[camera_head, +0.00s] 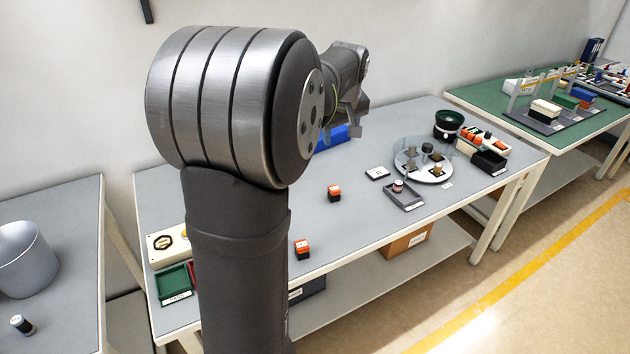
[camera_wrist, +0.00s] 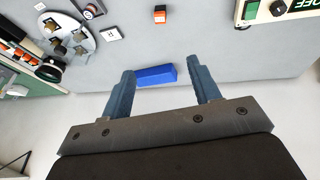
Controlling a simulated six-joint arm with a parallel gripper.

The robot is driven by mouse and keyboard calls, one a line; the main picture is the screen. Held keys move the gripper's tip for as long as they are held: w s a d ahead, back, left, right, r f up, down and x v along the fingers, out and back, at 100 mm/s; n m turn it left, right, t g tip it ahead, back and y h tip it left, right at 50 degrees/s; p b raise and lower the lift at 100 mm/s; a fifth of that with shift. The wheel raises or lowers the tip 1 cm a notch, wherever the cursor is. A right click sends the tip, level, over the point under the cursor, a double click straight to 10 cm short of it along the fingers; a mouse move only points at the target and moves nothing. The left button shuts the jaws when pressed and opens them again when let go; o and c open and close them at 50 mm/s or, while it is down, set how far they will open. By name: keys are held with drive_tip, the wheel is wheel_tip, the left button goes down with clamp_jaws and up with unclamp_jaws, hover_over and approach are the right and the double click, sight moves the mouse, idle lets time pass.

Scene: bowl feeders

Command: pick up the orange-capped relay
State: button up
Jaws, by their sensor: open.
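Two small black blocks with orange caps stand on the grey bench in the head view: one mid-bench (camera_head: 334,193), one nearer the front edge (camera_head: 303,249). One orange-capped block (camera_wrist: 160,14) shows upright at the top middle of the wrist view. I cannot tell which is the relay meant. My gripper (camera_wrist: 158,65) is open and empty, its two blue-grey fingers apart. It is raised over the back of the bench, away from both blocks. In the head view, my arm hides most of it.
A blue bin (camera_wrist: 155,76) lies beyond my fingers at the bench's back edge. A round turntable (camera_head: 423,162), a grey tray (camera_head: 404,195) and a black bowl feeder (camera_head: 448,124) stand to the right. A green tray (camera_head: 173,283) is at left. The bench's middle is mostly clear.

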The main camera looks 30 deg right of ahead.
drive_tip(key=w+f+n+g, duration=0.2)
drive_tip(key=w+f+n, duration=0.4)
drive_tip(key=n, duration=0.1)
drive_tip(key=n+g+h, duration=0.2)
drive_tip(key=n+g, duration=0.1)
drive_tip(key=n, duration=0.6)
approach(334, 189)
drive_tip(key=x, duration=0.2)
drive_tip(key=a+x, duration=0.1)
drive_tip(key=x, duration=0.2)
drive_tip(key=shift+f, duration=0.3)
drive_tip(key=shift+d+x, duration=0.25)
drive_tip(key=shift+x, duration=1.1)
drive_tip(key=shift+d+x, duration=0.3)
drive_tip(key=shift+x, duration=1.05)
drive_tip(key=shift+w+r, duration=0.1)
drive_tip(key=shift+r, duration=0.15)
drive_tip(key=c, duration=1.1)
